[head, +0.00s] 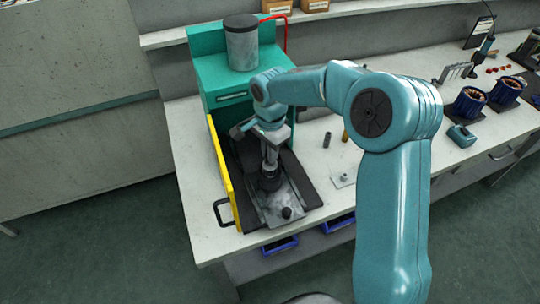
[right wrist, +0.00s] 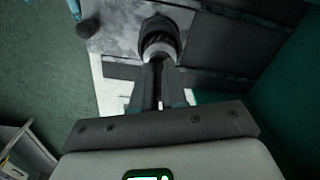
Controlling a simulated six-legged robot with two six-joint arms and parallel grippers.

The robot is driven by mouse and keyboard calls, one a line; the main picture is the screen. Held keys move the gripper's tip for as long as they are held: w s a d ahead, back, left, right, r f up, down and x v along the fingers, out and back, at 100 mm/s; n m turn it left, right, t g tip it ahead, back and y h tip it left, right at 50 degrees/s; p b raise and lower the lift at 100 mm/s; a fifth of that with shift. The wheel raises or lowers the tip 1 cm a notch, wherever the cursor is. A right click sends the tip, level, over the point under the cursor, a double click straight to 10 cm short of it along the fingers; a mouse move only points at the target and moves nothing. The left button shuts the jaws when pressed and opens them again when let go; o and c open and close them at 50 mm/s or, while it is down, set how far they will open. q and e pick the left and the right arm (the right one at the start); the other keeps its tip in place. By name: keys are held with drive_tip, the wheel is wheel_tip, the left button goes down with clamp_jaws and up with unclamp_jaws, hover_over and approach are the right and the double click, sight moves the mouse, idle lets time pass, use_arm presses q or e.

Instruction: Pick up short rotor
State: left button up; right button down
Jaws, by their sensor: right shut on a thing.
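The short rotor, as far as I can tell, is a dark ribbed cylinder (head: 269,181) with a pale metal collar. It stands upright at the grey metal plate (head: 298,208) in the open bay of the teal machine. In the right wrist view the rotor (right wrist: 158,32) is at the fingertips. My right gripper (head: 270,163) points down from above and is shut on its upper part. Its two fingers (right wrist: 157,65) meet the collar in the right wrist view. Whether the rotor's base touches the plate is hard to tell. My left gripper is not in view.
The teal machine (head: 225,88) carries a grey cylinder (head: 242,45) on top. A yellow guard panel (head: 222,172) with a black handle (head: 222,212) borders the bay's left. A small dark cylinder (head: 327,140) stands to the right on the pale bench (head: 200,215). Copper-wound stators (head: 469,104) stand farther right.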

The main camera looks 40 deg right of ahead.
wheel_tip(320, 180, up, 20)
drive_tip(key=shift+f+p, duration=0.25)
drive_tip(key=shift+p, duration=0.2)
